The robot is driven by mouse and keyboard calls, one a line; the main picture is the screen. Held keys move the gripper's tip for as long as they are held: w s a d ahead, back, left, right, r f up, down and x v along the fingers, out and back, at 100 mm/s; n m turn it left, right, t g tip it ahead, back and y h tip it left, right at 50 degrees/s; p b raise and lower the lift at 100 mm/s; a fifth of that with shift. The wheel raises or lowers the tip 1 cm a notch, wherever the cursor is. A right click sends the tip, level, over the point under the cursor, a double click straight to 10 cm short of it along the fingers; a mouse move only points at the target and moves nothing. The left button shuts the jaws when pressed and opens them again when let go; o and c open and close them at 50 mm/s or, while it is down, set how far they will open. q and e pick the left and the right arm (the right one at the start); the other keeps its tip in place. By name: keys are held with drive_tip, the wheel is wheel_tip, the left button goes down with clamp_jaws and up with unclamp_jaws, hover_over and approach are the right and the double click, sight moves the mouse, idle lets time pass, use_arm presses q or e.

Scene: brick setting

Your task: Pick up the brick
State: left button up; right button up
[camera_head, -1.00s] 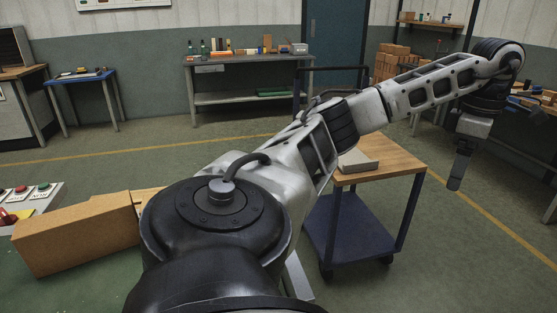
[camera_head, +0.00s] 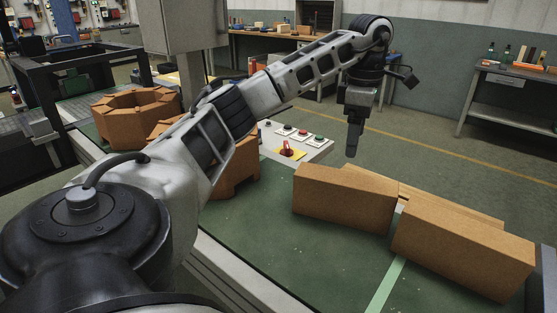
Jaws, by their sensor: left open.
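Two large tan bricks lie on the green table (camera_head: 290,238). One brick (camera_head: 345,197) is near the middle, and another brick (camera_head: 462,252) is at the right. A thinner light piece (camera_head: 440,202) lies between and behind them. My left arm reaches across from the left. My left gripper (camera_head: 352,148) hangs pointing down, open and empty, above and behind the middle brick, apart from it. Its fingers show nearly edge-on. My right gripper is not in view.
A control box (camera_head: 297,140) with red and green buttons and a red switch stands behind the bricks. A light green stripe (camera_head: 385,286) crosses the table. The table's front middle is clear.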

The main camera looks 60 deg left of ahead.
sight(347, 177)
use_arm(q)
wheel_tip(347, 177, down, 11)
drive_tip(key=shift+s+a+r, duration=0.15)
drive_tip(key=shift+s+f+p, duration=0.15)
drive_tip(key=shift+f+p, duration=0.45)
drive_tip(key=shift+f, duration=2.05)
drive_tip(key=c, duration=1.8)
drive_tip(key=shift+r, duration=0.15)
clamp_jaws()
